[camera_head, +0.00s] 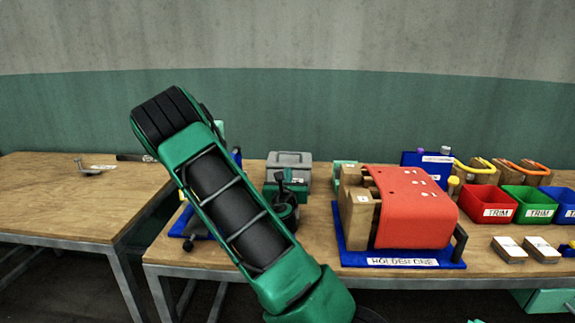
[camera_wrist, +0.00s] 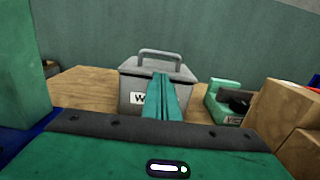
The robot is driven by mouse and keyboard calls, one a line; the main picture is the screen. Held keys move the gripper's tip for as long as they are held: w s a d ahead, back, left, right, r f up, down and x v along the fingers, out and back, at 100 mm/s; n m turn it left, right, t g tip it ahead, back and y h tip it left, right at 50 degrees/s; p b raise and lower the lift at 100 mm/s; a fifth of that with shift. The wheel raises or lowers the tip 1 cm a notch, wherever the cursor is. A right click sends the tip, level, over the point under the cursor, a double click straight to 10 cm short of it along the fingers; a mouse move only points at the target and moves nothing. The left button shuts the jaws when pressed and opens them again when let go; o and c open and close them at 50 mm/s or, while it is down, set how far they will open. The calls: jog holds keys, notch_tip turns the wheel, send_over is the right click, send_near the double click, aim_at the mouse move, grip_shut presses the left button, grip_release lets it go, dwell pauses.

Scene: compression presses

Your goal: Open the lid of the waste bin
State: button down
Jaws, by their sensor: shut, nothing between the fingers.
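The waste bin (camera_wrist: 134,98) is a grey box in the middle of the wrist view, with a white label starting with "W" on its front. Its grey lid (camera_wrist: 130,66) is closed and has a raised loop handle (camera_wrist: 160,53) on top. In the head view the bin (camera_head: 290,160) stands at the back of the table, partly hidden behind green and black parts. My gripper (camera_wrist: 162,80) is shut and empty. Its green fingers point at the bin and overlap its front and lid edge; I cannot tell whether they touch. The fingers hide part of the label.
A small green holder (camera_wrist: 226,100) and wooden blocks (camera_wrist: 285,112) stand right of the bin. A red-covered press (camera_head: 415,208) on a blue base is further right, then red, green and blue trim bins (camera_head: 487,204). Another table (camera_head: 75,200) is at left.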

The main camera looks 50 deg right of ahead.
aim_at(290, 165)
jog(key=x, duration=0.9)
jog(key=shift+d, duration=0.25)
jog(key=shift+d, duration=0.1)
